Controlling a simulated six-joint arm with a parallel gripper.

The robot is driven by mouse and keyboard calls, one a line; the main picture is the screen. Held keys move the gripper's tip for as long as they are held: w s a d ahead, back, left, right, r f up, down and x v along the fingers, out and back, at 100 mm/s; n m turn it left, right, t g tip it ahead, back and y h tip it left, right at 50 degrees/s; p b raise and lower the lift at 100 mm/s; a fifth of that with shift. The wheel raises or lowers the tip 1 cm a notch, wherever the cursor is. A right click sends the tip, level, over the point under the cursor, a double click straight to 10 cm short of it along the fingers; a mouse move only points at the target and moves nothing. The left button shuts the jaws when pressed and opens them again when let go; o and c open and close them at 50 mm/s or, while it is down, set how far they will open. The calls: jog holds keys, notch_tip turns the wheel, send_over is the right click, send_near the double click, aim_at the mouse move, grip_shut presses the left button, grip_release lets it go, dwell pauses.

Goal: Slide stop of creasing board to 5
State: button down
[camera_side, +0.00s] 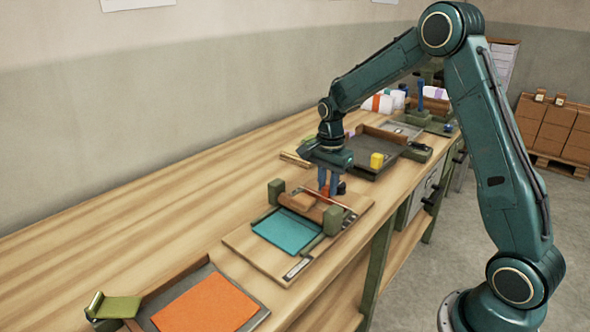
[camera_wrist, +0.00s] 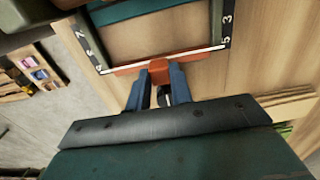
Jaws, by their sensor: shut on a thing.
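The creasing board (camera_side: 241,239) lies on the bench in the side view, with a teal sheet (camera_side: 287,232) on it and green posts at its sides. Its orange stop (camera_wrist: 128,70) shows in the wrist view as a bar with a white edge across the board. The bar's right end lies close to the 5 on the right scale (camera_wrist: 227,28); exact alignment is hard to tell. My gripper (camera_wrist: 160,86) is shut on the orange knob in the middle of the stop. In the side view my gripper (camera_side: 326,186) is low at the board's far side, partly hiding the stop.
A tray with an orange sheet (camera_side: 205,303) and a green stamp-like tool (camera_side: 117,307) stand at the near end. The bench's left side is clear.

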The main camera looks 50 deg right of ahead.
jog(key=shift+d+r, duration=0.1)
jog(key=shift+d, duration=0.2)
jog(key=c, duration=1.2)
grip_release()
jog(key=shift+c, duration=0.2)
notch_tip(320, 180, up, 14)
